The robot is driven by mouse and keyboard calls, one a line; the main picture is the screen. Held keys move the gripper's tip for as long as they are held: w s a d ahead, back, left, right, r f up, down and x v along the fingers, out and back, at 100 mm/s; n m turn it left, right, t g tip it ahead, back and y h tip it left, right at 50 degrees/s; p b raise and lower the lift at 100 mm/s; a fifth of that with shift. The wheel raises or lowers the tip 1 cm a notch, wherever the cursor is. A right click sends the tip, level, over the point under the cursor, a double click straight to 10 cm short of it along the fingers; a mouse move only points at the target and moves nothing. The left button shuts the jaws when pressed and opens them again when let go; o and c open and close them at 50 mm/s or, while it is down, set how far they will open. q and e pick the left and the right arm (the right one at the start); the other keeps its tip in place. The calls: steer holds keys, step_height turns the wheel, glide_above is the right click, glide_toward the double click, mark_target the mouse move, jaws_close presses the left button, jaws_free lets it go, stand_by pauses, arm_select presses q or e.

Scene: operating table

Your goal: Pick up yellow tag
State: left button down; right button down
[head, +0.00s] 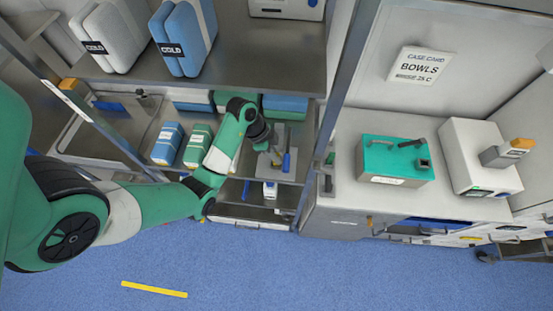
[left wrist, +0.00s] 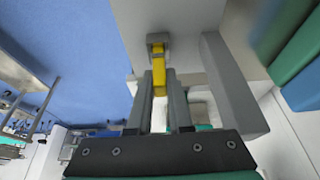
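The yellow tag (left wrist: 159,76) stands out from a small grey holder (left wrist: 158,40) in the left wrist view. My left gripper (left wrist: 160,88) has one finger on each side of the tag's near end. The tag nearly fills the gap between the fingertips; whether they press on it cannot be told. In the head view my left gripper (head: 270,150) reaches into the shelf bay beside a blue upright piece (head: 286,162), and the tag is mostly hidden there. My right gripper is in neither view.
A grey bar (left wrist: 228,85) stands close to the right of the fingers. White and blue COLD packs (head: 183,38) stand on the upper shelf. Blue and green packs (head: 168,143) are left of my forearm. A teal-topped box (head: 394,160) sits on the right counter. A yellow strip (head: 154,289) marks the floor.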

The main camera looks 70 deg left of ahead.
arm_select(q)
steer(key=shift+r, duration=0.15)
stand_by(0.3)
step_height(320, 180, up, 4)
steer(key=shift+f+p, duration=0.1)
steer(key=shift+p, duration=0.7)
steer(key=s+d+p, duration=0.1)
steer(key=s+d, duration=0.3)
steer(key=d, duration=0.4)
steer(key=s+d+p, duration=0.1)
steer(key=s+d, duration=0.3)
steer(key=d, duration=0.4)
steer(key=shift+f, duration=0.3)
